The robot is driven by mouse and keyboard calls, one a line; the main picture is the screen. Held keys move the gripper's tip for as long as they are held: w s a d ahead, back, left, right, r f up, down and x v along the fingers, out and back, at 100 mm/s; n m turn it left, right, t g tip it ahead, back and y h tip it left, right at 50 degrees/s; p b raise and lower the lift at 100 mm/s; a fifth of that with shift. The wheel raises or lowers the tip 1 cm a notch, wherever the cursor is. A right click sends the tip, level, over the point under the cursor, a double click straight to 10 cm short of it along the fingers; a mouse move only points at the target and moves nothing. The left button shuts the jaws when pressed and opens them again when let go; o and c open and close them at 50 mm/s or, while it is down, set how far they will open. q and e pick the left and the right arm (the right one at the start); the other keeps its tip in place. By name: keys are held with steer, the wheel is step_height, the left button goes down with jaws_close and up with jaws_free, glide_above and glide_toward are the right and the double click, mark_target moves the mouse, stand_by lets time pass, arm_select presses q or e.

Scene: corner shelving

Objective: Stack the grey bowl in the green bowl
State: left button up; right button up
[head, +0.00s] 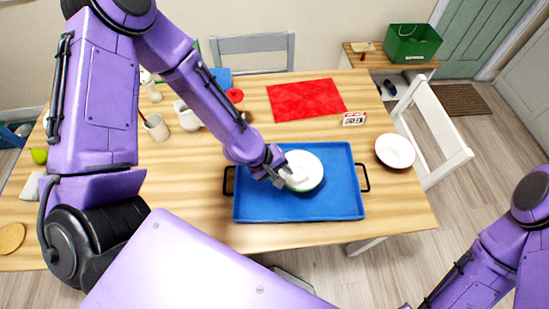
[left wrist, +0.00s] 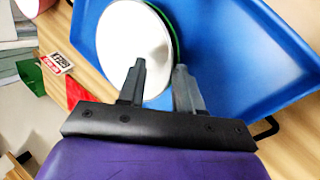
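A pale, nearly white bowl, the grey bowl (head: 305,168), is on the blue tray in the head view. It also shows in the left wrist view (left wrist: 118,45). A thin strip of the green bowl (left wrist: 174,34) shows along its edge, so the pale bowl appears to sit in the green one; most of the green bowl is hidden. My left gripper (head: 283,181) is at the bowls' near left edge. In the left wrist view its fingers (left wrist: 160,82) stand apart on either side of the rim, with a visible gap. My right gripper is out of view.
The blue tray (head: 260,207) has black handles and lies on the wooden table (head: 395,217). A red-brown bowl with a white inside (head: 395,151) stands to its right. A red mat (head: 305,99) and a small sign (head: 354,119) lie behind. Mugs (head: 187,117) stand back left.

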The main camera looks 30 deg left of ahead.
arm_select(q)
steer(key=p+v, duration=0.2)
steer(key=v, duration=1.1)
steer(key=s+a+f+y, duration=0.2)
steer(key=s+f, duration=0.1)
steer(key=f, duration=0.2)
steer(key=s+a+f+m+y, duration=0.1)
steer(key=s+a+f+y, duration=0.1)
steer(key=f, duration=0.4)
steer(key=s+a+f+m+y, duration=0.1)
steer(key=s+a+f+y, duration=0.1)
steer(key=s+f, duration=0.3)
steer(key=shift+s+a+f+g, duration=0.1)
steer(key=shift+a+f+g, duration=0.1)
steer(key=shift+a, duration=0.25)
steer(key=shift+s+a+f+g, duration=0.1)
steer(key=shift+a+g, duration=0.1)
steer(key=shift+a, duration=0.2)
steer(key=shift+m+y, duration=0.7)
steer(key=shift+m, duration=0.1)
steer(key=s, duration=0.1)
steer(key=s+f, duration=0.1)
steer(key=s+a, duration=0.1)
steer(key=shift+s+f, duration=0.35)
steer(key=shift+s+a, duration=0.2)
steer(key=shift+s, duration=0.2)
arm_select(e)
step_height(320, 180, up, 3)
arm_select(q)
steer(key=shift+f, duration=0.1)
